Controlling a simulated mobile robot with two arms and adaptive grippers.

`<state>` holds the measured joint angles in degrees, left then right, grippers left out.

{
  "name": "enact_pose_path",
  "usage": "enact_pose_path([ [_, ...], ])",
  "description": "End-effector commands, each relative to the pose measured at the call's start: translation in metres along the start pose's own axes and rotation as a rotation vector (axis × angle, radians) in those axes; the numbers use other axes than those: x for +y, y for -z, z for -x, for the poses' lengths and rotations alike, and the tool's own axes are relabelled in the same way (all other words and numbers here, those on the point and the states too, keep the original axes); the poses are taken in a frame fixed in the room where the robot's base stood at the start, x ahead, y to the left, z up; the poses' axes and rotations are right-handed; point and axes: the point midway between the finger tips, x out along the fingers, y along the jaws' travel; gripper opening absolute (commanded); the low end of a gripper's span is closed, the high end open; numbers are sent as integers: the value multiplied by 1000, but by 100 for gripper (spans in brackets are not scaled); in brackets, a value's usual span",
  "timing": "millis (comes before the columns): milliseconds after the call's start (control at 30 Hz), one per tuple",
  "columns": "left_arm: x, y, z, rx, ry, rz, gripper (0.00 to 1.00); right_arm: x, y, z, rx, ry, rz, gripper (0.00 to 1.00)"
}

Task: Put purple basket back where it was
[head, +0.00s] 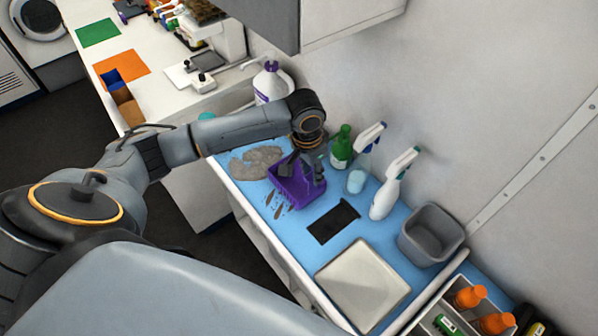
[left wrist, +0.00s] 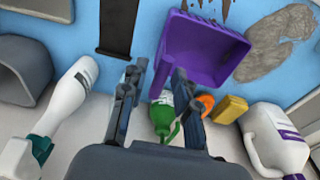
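The purple basket (head: 297,190) stands on the blue counter mat, beside a grey-brown patch. It also shows in the left wrist view (left wrist: 205,48), with its open side facing the camera. My left gripper (head: 305,172) is over the basket's back edge, partly covering it. In the left wrist view my left gripper (left wrist: 157,75) has its two fingers apart, with the basket's near left corner close to the right finger. I cannot tell whether they touch. My right gripper is not in view.
A green bottle (head: 342,147), a blue-topped spray bottle (head: 359,175) and a white spray bottle (head: 385,195) stand along the wall, close to my left gripper. A dark mat (head: 333,222), a pale tray (head: 362,284) and a grey bin (head: 431,235) lie to the right. A white jug (head: 271,84) stands behind.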

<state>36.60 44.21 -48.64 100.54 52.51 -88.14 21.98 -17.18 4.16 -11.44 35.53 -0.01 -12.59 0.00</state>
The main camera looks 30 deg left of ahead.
Motion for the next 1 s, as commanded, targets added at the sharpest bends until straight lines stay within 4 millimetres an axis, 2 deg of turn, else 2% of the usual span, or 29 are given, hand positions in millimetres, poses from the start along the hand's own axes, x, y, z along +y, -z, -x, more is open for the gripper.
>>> enact_pose_path([
  [200,-1,4,-28,-5,0,0,30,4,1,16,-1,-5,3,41],
  [333,-1,4,-45,-2,-1,-1,30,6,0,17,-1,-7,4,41],
  [633,-1,4,-51,0,1,-2,30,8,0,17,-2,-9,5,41],
  [767,-1,4,-51,0,1,-2,4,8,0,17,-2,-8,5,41],
  [800,-1,4,-51,0,1,-2,0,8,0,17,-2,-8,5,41],
  [1000,-1,4,-50,0,1,-2,0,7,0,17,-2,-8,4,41],
])
